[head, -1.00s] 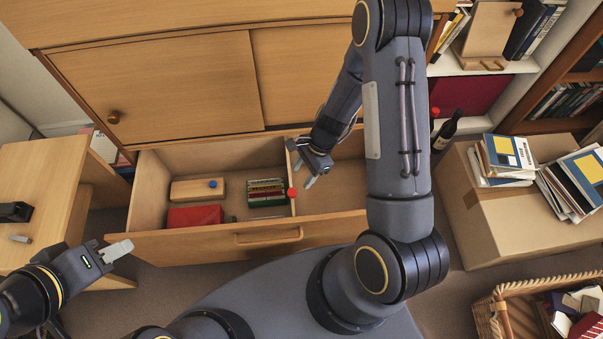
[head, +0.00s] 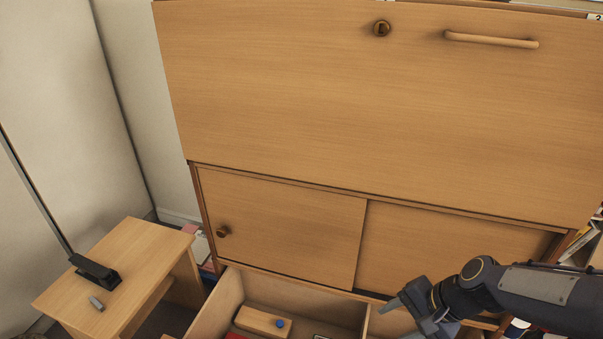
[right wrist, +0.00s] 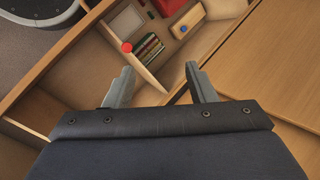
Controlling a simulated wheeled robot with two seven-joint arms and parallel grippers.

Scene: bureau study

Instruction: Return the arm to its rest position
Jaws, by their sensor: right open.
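My right gripper (right wrist: 160,88) is open and empty in the right wrist view, its two grey fingers apart above the open drawer (right wrist: 65,50). In the head view my right arm comes in from the lower right, and the right gripper (head: 392,306) is in front of the cabinet's lower sliding doors, above the drawer (head: 222,300). My left gripper is out of the head view.
The wooden bureau (head: 380,110) fills the middle of the head view. The drawer holds a wooden box with a blue knob (head: 263,321) and several books (right wrist: 148,48). A small side table (head: 125,270) stands at left with a black lamp base (head: 95,270).

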